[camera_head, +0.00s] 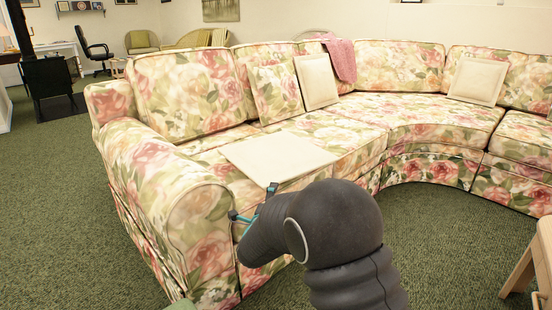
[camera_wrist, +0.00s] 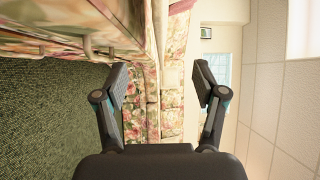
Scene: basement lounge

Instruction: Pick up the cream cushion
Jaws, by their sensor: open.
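A flat cream cushion (camera_head: 278,155) lies on the seat at the near left end of the floral sofa. Another cream cushion (camera_head: 317,80) leans against the sofa back, and a third cream cushion (camera_head: 478,80) leans at the right. My gripper (camera_head: 253,203) is in front of the sofa seat, at the near side of the flat cushion, with part of the arm in front of it. The gap between them is hard to judge. In the wrist view my gripper (camera_wrist: 160,84) has its fingers spread, with nothing held between them.
The curved floral sofa (camera_head: 205,260) fills the middle, with its rounded arm left of my gripper. A floral cushion (camera_head: 274,92) and a pink throw (camera_head: 342,60) rest on it. A wooden piece of furniture (camera_head: 522,275) stands at the right edge. Green carpet (camera_head: 60,220) is clear at left.

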